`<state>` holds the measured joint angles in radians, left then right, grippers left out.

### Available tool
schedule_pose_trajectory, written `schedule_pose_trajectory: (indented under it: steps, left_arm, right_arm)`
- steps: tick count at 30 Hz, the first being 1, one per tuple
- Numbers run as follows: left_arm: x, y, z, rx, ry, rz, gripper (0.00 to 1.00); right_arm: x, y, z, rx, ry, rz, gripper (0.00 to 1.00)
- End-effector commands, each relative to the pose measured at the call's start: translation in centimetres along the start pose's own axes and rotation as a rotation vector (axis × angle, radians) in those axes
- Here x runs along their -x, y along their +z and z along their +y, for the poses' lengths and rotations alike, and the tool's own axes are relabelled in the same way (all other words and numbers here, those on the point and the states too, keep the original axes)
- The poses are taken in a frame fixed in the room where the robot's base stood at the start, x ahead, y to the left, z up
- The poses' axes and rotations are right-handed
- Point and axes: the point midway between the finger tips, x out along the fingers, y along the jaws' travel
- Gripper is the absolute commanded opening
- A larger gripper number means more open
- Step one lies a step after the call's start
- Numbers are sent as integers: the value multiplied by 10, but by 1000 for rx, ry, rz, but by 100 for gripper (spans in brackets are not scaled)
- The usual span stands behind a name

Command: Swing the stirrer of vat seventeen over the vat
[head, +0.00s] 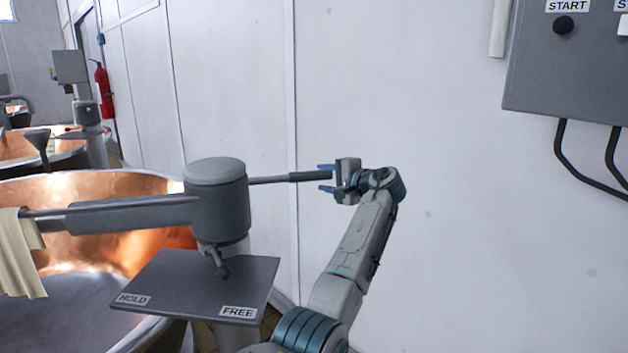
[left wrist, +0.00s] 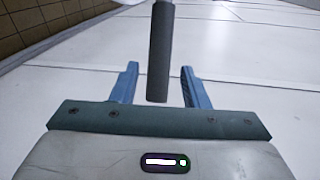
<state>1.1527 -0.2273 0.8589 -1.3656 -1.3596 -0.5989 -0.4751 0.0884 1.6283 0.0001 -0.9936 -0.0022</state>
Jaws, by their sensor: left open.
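The stirrer's grey round head (head: 216,190) stands on a post beside a copper vat (head: 130,183). Its thick arm (head: 130,215) points left, across the vat in the picture. A thin handle bar with a dark grip (head: 308,176) points right. My left gripper (head: 326,178) is open, its blue fingers at the end of the grip. In the left wrist view the grip (left wrist: 158,60) stands between the fingers, with gaps on both sides. A small lever (head: 217,264) under the head points towards the FREE label on a grey plate (head: 195,283). No vat number is readable.
A pale cloth (head: 20,255) hangs over the stirrer's arm at left. A white wall (head: 450,230) stands close behind my left arm. A grey control box (head: 570,75) with cables hangs at upper right. Another vat (head: 65,148) and a fire extinguisher (head: 104,92) are farther back.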

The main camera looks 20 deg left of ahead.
Motion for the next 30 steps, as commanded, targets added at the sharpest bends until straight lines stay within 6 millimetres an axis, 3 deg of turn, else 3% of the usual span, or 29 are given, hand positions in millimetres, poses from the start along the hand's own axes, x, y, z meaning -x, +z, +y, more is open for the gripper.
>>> schedule_pose_trajectory:
  steps: [7, 17, 20, 23, 26, 30]
  left_arm:
    - [25, 0, 0, 1, 0, 0, 41]
    - [25, 0, 1, -1, 1, 0, 41]
    - [20, -3, 18, -9, 17, 11, 41]
    - [6, -8, 61, -25, 61, 43, 41]
    - [-10, -11, 129, -40, 135, 93, 41]
    - [-28, -5, 236, -45, 259, 159, 41]
  right_arm:
    - [10, -8, 1, 2, 2, 10, 0]
    - [12, -9, 1, 2, 2, 10, 0]
    - [12, -8, 1, 2, 3, 11, 0]
    - [10, -6, 2, 2, 3, 11, 0]
    - [-5, 0, 2, 0, 2, 1, 0]
    - [-17, 8, 2, -1, 2, -2, 0]
